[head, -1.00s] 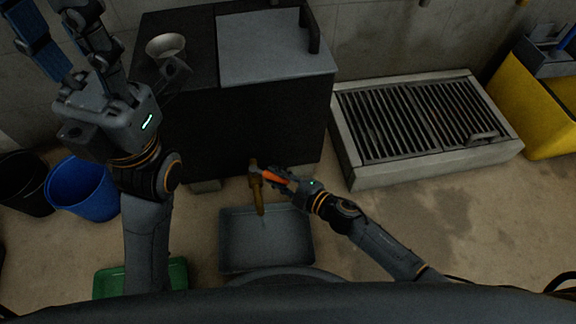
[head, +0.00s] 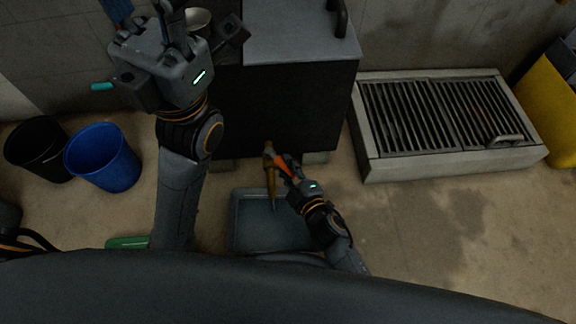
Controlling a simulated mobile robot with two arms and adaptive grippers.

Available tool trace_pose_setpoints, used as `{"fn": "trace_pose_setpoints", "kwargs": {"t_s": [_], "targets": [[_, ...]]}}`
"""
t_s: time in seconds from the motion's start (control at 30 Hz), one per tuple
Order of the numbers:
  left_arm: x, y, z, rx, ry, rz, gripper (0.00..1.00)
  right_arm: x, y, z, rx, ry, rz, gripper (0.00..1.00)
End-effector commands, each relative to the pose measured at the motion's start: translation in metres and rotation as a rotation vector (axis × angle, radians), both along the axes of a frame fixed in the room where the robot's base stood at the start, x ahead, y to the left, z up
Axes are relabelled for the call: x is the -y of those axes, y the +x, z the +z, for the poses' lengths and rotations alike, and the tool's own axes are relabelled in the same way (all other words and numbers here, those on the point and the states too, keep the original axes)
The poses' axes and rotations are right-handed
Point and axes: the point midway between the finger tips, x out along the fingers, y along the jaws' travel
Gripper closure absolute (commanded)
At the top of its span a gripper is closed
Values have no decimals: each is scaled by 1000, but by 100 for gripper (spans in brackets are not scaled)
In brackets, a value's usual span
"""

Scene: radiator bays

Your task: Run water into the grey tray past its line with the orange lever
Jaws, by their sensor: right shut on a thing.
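The grey tray (head: 235,222) lies on the floor under the brass tap (head: 269,178). Its inside looks bluish, as with water in it, and a thin pale streak shows below the spout. I cannot make out the tray's line. The orange lever (head: 284,167) sits at the tap's right side. My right gripper (head: 289,170) is shut on the lever, and my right forearm hides the tray's right part. My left gripper (head: 178,22) is raised at the upper left, away from tap and tray; its fingertips do not show clearly.
A dark cabinet (head: 290,105) stands behind the tap, with a metal bowl (head: 197,18) on top. A grated drain box (head: 440,118) is at right, beside a yellow bin (head: 553,100). Blue (head: 103,158) and black (head: 38,150) buckets stand at left. A green tray (head: 127,242) is partly hidden.

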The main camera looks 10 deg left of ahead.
Motion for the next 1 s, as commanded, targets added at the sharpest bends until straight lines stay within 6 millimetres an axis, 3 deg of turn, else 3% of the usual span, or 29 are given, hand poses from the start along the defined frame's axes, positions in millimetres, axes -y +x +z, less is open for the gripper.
{"fn": "trace_pose_setpoints", "kwargs": {"t_s": [0.1, 0.13, 0.23, 0.67, 1.0], "targets": [[0, 0, 1, 2, -2, 0, 60, 0, -1, -1, -1, -1, 2, 100], [0, 0, 1, 2, -2, 0, 60, 0, -1, -1, -1, 0, 2, 72], [0, 0, 1, 1, -2, 0, 60, 0, -1, -1, -1, 0, 2, 53], [-1, 2, -2, -12, -3, 2, 60, 6, -9, 1, 0, -1, 2, 53], [0, 1, -1, -8, -2, 0, 60, 45, -65, 16, -3, 0, 1, 53]]}}
